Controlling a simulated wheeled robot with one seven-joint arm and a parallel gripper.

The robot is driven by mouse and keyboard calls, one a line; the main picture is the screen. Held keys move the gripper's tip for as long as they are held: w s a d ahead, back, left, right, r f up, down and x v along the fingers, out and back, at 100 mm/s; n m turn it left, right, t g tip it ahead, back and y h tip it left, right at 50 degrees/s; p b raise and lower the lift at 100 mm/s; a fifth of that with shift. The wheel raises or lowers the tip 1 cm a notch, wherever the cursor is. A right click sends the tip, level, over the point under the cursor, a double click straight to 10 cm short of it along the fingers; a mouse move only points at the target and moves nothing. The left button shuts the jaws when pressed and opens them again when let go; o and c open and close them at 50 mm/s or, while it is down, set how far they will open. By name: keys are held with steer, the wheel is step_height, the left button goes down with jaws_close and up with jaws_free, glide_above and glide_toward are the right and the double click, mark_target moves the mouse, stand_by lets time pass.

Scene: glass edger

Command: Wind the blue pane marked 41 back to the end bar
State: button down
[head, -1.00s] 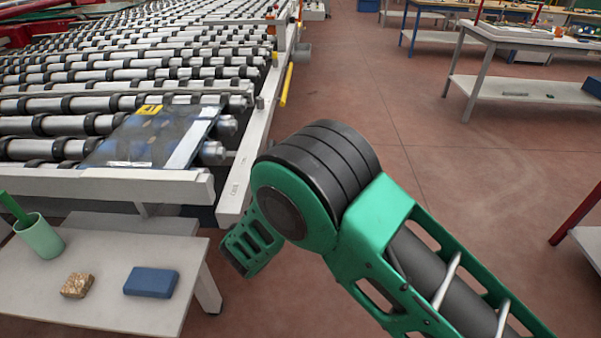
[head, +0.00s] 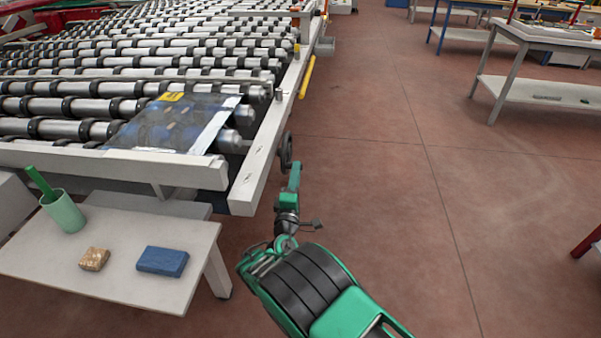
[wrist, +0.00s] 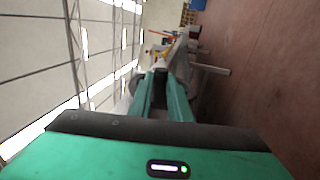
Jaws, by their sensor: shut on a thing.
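A see-through bluish pane (head: 172,125) lies flat on the rollers at the near right corner of the roller bed. It has a yellow label (head: 172,97) at its far edge, and its number is too small to read. The white end bar (head: 120,162) runs across the near end of the bed. The pane's near edge looks close to it, and I cannot tell if they touch. A dark handwheel (head: 286,146) is on the right side of the bed frame. My gripper (head: 292,172) is shut on the handwheel. Its green fingers (wrist: 163,80) hide most of the grip in the wrist view.
A small pale table (head: 120,275) stands at the near left with a green cup (head: 64,212), a blue block (head: 162,261) and a brown sponge-like block (head: 95,259). The floor right of the bed is clear up to a workbench (head: 535,95).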

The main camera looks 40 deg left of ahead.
steer(key=shift+w+d+f, duration=0.1)
steer(key=shift+w+d, duration=0.1)
steer(key=shift+w, duration=0.05)
steer(key=c, duration=1.6)
jaws_free()
steer(key=shift+c, duration=0.2)
steer(key=shift+s, duration=0.1)
steer(key=shift+a, duration=0.1)
steer(key=shift+s, duration=0.15)
steer(key=v, duration=1)
steer(key=shift+s+d, duration=0.15)
steer(key=shift+d, duration=0.1)
